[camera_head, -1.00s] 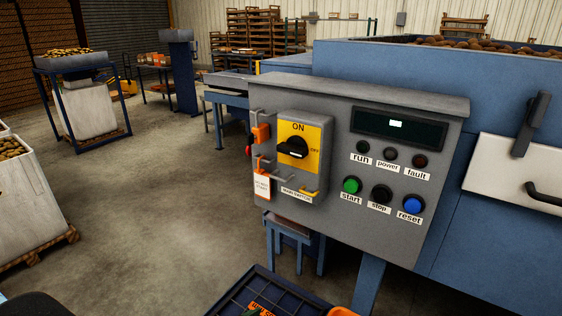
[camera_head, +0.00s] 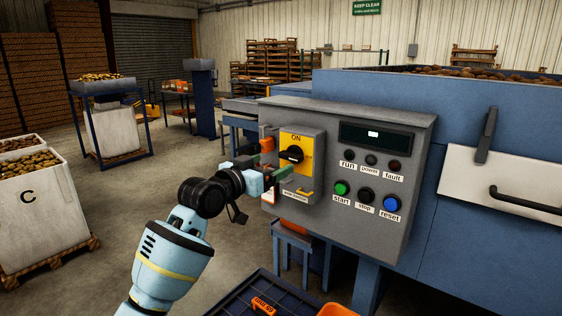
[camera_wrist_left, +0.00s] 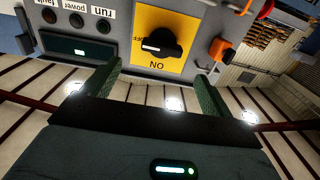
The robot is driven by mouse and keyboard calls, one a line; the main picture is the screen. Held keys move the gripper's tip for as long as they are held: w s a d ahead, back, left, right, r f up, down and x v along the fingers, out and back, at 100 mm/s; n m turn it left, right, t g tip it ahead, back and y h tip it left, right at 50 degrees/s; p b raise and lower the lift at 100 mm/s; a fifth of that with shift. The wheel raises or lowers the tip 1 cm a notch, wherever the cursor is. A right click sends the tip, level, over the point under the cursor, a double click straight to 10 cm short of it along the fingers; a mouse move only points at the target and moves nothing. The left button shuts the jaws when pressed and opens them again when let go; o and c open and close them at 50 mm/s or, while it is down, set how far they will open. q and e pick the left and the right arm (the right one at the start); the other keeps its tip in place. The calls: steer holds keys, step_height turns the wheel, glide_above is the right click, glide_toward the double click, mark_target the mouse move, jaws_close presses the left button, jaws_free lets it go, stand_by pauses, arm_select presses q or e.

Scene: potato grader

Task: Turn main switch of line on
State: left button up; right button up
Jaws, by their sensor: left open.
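The main switch is a black rotary knob (camera_head: 292,154) on a yellow plate (camera_head: 306,143) marked ON at top, on the left of the grey control panel (camera_head: 408,225). In the left wrist view the knob (camera_wrist_left: 158,43) appears upside down, its white mark pointing toward the OFF lettering. My left gripper (camera_head: 277,168) is just left of the switch box, partly covering its left side. In the left wrist view my left gripper (camera_wrist_left: 157,75) is open and empty, its green fingers spread, apart from the knob. My right gripper is not in view.
Green start (camera_head: 341,188), black stop (camera_head: 367,197) and blue reset (camera_head: 391,204) buttons sit right of the switch, below dark lamps. An orange fitting (camera_head: 266,131) and a tag (camera_head: 267,197) are at the panel's left edge. A blue tray (camera_head: 240,299) lies below.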

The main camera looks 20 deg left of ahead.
mark_target(288, 156)
arm_select(q)
steer(key=x, duration=0.7)
steer(key=shift+a+f, duration=0.2)
steer(key=shift+f, duration=0.05)
steer(key=shift+w+d+r+b, duration=0.1)
steer(key=shift+w+d+b, duration=0.2)
steer(key=shift+w, duration=0.25)
steer(key=c, duration=1)
